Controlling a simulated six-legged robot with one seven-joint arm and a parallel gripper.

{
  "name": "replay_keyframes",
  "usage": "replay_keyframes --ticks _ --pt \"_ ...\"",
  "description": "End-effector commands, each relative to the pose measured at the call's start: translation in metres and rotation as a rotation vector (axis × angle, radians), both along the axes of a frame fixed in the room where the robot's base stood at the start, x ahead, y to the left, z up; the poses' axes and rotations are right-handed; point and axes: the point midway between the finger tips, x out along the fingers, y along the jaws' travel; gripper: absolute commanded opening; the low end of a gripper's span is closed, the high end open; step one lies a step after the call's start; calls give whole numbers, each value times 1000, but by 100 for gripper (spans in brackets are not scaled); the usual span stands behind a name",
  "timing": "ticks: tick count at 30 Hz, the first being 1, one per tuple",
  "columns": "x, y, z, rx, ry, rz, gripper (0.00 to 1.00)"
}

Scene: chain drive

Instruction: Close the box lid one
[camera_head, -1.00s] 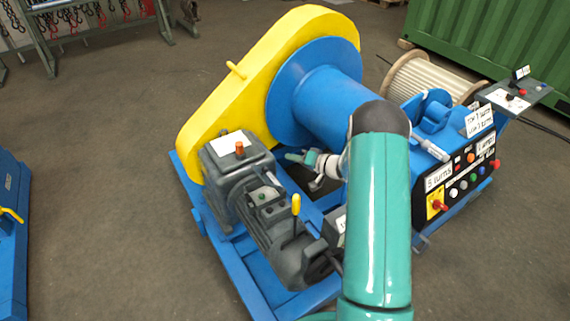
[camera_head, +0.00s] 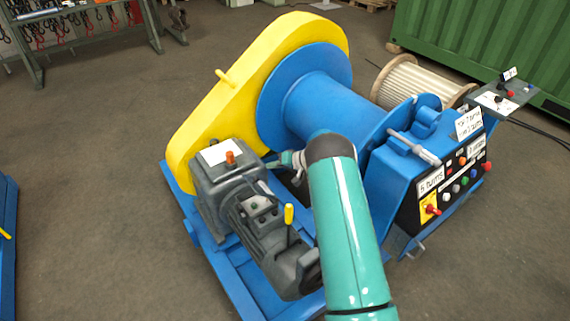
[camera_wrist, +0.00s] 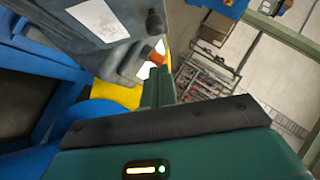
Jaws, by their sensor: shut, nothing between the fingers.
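A winch stands on a blue frame with a yellow chain guard (camera_head: 215,107), a blue drum (camera_head: 322,100) and a grey gearbox (camera_head: 225,175). I cannot make out which part is the box lid; no open lid shows clearly. The gearbox has a white plate and an orange plug (camera_head: 230,158) on top. My gripper (camera_head: 274,162) is low between gearbox and drum, pointing left toward the gearbox; my teal arm partly hides this area. In the wrist view, my gripper (camera_wrist: 158,86) is shut and empty, its tips near the orange plug (camera_wrist: 155,60) in the picture; contact cannot be told.
The floor (camera_head: 90,150) at left is open.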

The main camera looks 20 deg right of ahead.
Motion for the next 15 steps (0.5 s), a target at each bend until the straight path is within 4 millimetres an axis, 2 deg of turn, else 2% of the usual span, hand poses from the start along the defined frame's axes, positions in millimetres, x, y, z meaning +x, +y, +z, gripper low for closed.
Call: replay_keyframes --ticks 2,6,15 --pt "6 12 -9 1 0 1 0" --pt "-1 25 -23 1 1 -2 0" --pt "-4 32 -32 1 -2 -4 0"
